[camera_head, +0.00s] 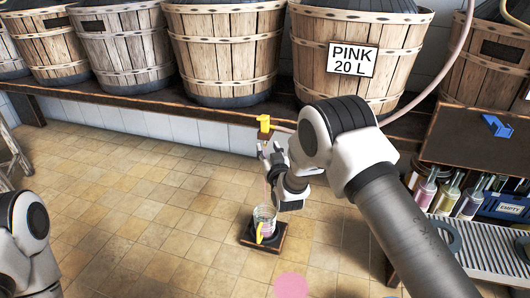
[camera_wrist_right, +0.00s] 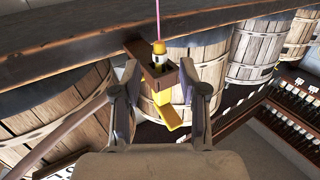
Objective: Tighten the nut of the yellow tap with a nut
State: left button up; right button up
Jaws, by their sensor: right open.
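The yellow tap (camera_head: 264,122) is at the shelf's front edge, below the PINK 20 L basket (camera_head: 352,62). In the right wrist view the tap (camera_wrist_right: 160,48) shows a yellow end, a pale-and-dark middle and a yellow lever (camera_wrist_right: 172,116), with a brown bracket (camera_wrist_right: 136,48) around it. I cannot clearly tell which part is the nut. A thin pink stream runs from the tap. My right gripper (camera_head: 270,150) is just below the tap; in its wrist view the open fingers (camera_wrist_right: 162,98) stand either side of the lever, apart from it. My left gripper is out of view.
A clear jug (camera_head: 264,214) with pink liquid stands on a small dark stand (camera_head: 272,246) under the tap. A pink puddle (camera_head: 291,285) lies on the tiled floor. Bottles (camera_head: 447,196) and a grey slatted rack (camera_head: 480,252) are at the right.

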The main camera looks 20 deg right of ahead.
aim_at(264, 143)
jog(key=w, duration=0.1)
jog(key=w+b, duration=0.1)
jog(key=w, duration=0.1)
jog(key=w+b, duration=0.1)
jog(key=shift+w+d+f, duration=0.15)
jog(key=shift+w+f, duration=0.1)
jog(key=shift+w, duration=0.1)
jog(key=shift+w+r, duration=0.1)
jog(key=shift+w, duration=0.15)
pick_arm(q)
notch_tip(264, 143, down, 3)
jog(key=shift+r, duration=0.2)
pick_arm(e)
grip_shut()
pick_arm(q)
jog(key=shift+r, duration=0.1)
